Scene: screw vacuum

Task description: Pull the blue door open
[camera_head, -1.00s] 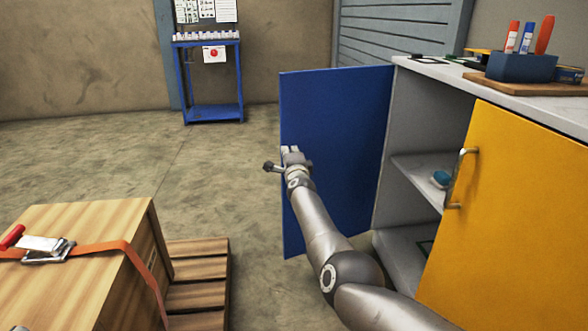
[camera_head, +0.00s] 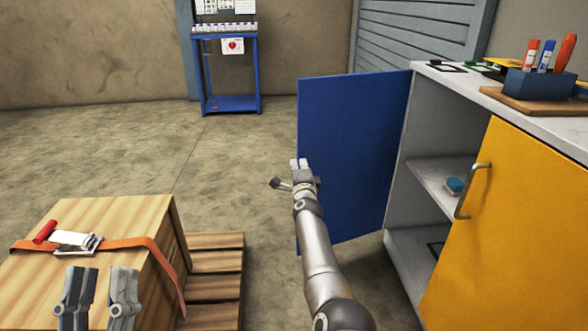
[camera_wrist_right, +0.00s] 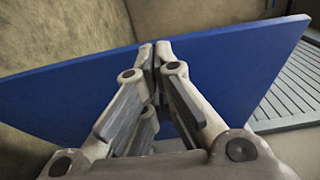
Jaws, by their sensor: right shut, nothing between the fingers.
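The blue door (camera_head: 352,150) stands wide open at the left side of the cabinet, its inside shelves showing. My right gripper (camera_head: 299,163) is shut and empty at the door's free left edge. In the right wrist view, its closed fingertips (camera_wrist_right: 155,50) overlap the blue panel (camera_wrist_right: 225,65); whether they touch it I cannot tell. No handle shows on the visible face of the blue door. My left gripper (camera_head: 99,270) is at the bottom left, with its two fingers apart and nothing between them, in front of the wooden crate.
The cabinet's yellow door (camera_head: 505,225) with a metal handle is closed on the right. A wooden crate (camera_head: 130,215) with an orange strap stands on a pallet (camera_head: 215,270) at left. A blue stand (camera_head: 232,103) is at the back. Floor left of the door is clear.

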